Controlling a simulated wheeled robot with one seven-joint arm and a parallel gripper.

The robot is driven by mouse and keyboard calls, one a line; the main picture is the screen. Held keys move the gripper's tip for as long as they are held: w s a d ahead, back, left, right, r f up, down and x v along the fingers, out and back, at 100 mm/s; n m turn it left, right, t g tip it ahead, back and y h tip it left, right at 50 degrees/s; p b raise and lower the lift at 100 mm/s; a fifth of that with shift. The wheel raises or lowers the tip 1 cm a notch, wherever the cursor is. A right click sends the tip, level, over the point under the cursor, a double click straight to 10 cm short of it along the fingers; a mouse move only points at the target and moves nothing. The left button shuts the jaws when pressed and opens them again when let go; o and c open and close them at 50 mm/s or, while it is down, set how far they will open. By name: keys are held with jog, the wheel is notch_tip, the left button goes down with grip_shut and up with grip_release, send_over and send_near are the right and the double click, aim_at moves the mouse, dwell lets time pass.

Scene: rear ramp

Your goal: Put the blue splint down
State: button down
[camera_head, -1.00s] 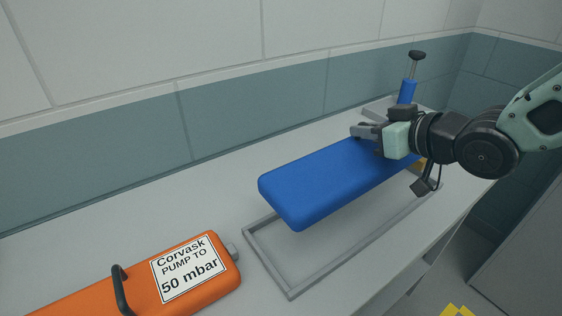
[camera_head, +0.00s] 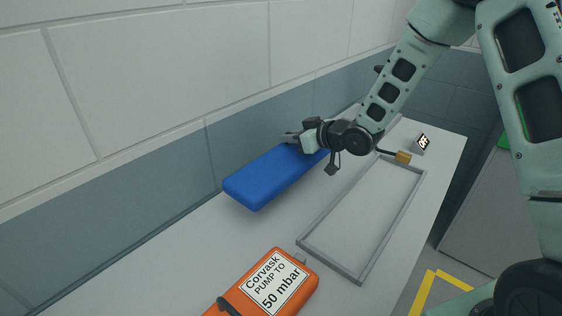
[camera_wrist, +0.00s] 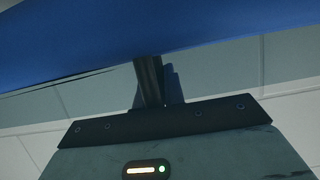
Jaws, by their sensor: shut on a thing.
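The blue splint (camera_head: 268,178) is a long padded slab in the head view, left of the grey frame on the bench. My gripper (camera_head: 293,137) is shut on it near its far end. In the wrist view the splint (camera_wrist: 120,35) fills the top, with the dark fingers (camera_wrist: 150,80) against it. Whether the splint touches the bench or hangs just above it I cannot tell. The fingertips are hidden by the splint.
The grey rectangular frame (camera_head: 303,241) on the bench (camera_head: 210,265) is empty. An orange case (camera_head: 270,285) labelled Corvask lies in front. A yellow block (camera_head: 403,157) and a small display (camera_head: 422,143) stand at the far end. The tiled wall (camera_head: 225,150) runs close along the left.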

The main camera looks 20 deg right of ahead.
aim_at(292, 154)
jog(key=shift+f+p, duration=0.35)
jog(key=shift+f, duration=2.5)
jog(key=shift+f, duration=0.2)
jog(key=c, duration=1.5)
grip_release()
